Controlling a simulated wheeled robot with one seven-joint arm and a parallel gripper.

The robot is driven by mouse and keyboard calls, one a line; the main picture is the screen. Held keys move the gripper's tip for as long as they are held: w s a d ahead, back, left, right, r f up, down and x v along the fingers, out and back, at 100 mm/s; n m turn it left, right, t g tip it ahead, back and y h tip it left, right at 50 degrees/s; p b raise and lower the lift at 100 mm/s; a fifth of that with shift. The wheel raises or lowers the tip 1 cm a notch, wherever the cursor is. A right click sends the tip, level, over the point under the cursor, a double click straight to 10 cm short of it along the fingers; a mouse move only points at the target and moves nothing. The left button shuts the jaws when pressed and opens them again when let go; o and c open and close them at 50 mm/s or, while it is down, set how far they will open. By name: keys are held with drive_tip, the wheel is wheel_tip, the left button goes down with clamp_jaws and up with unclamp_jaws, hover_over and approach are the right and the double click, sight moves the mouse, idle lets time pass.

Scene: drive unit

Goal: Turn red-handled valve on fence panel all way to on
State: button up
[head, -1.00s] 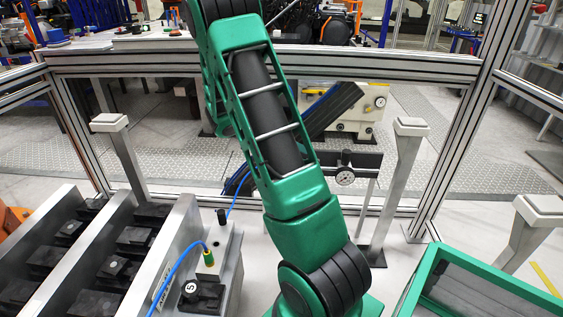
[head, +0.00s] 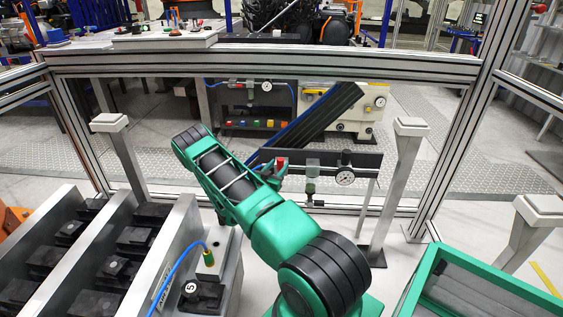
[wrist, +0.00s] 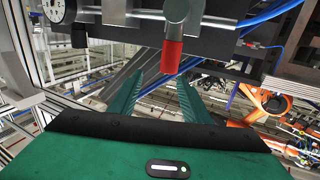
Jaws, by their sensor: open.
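The red-handled valve shows in the wrist view as a grey metal fitting with a red sleeve (wrist: 172,54) hanging downward at top centre. In the head view, a red handle (head: 281,164) shows at the left part of the dark fence panel (head: 366,162). My gripper (wrist: 160,79) is open, its two green fingers spread below the red handle in the wrist picture. The handle lies over the gap between the fingertips, nearer the right one; I cannot tell whether they touch. In the head view my gripper is largely hidden behind my arm.
A pressure gauge (head: 344,177) sits on the panel right of the valve; it also shows in the wrist view (wrist: 54,10). Blue hoses (wrist: 225,48) run beside the valve. Aluminium fence rails, a post (head: 399,185) and a green-rimmed bin (head: 424,278) stand around.

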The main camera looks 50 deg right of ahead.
sight(283, 159)
drive_tip(key=f, duration=0.1)
drive_tip(key=f+t, duration=0.1)
drive_tip(key=a+f+n, duration=0.1)
drive_tip(key=shift+w, duration=0.4)
drive_tip(key=x, duration=1.1)
drive_tip(key=shift+w+a+f, duration=0.1)
drive_tip(key=shift+w+f, duration=0.05)
